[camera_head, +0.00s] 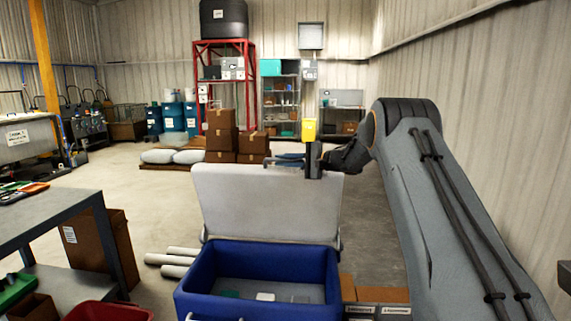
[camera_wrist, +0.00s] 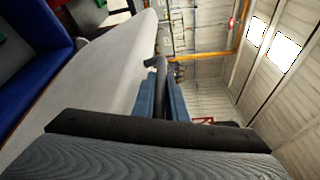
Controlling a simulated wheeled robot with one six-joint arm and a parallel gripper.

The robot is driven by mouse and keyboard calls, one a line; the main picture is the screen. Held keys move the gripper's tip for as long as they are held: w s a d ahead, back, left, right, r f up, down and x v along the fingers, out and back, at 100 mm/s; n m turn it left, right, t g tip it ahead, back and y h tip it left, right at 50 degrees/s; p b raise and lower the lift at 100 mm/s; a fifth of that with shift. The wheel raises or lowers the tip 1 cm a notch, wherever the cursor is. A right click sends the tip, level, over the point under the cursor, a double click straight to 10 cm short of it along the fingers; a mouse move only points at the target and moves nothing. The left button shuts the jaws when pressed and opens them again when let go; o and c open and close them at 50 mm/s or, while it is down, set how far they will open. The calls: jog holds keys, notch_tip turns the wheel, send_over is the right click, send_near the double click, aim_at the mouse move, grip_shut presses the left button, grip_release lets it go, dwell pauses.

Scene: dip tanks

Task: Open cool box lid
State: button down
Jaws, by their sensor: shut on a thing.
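The cool box (camera_head: 255,256) is blue and stands open at the lower middle of the head view. Its pale grey lid (camera_head: 262,205) stands roughly upright at the back of the box. The lid also fills the left of the wrist view (camera_wrist: 95,80). My gripper (camera_head: 280,160) is at the lid's top edge, its blue fingers (camera_wrist: 162,100) shut on the dark lid handle (camera_wrist: 159,68). The handle is partly hidden by the fingers. Small pale and green items lie inside the box.
A grey workbench (camera_head: 58,220) with trays stands at left. Pale rolls (camera_head: 175,261) lie left of the box, and brown boxes (camera_head: 375,294) sit at its right. Stacked cartons (camera_head: 222,138) and a red rack (camera_head: 226,80) stand behind. The floor between is mostly clear.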

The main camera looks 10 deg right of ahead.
dwell(0.3)
jog(key=c, duration=1.8)
grip_release()
jog(key=shift+o, duration=0.2)
jog(key=shift+f, duration=0.1)
jog(key=shift+d, duration=0.1)
jog(key=b+v, duration=0.2)
jog(key=v, duration=0.5)
jog(key=shift+w, duration=0.1)
jog(key=shift+s+d+r, duration=0.2)
jog(key=shift+s+d, duration=0.05)
jog(key=shift+s, duration=0.05)
jog(key=shift+c, duration=0.4)
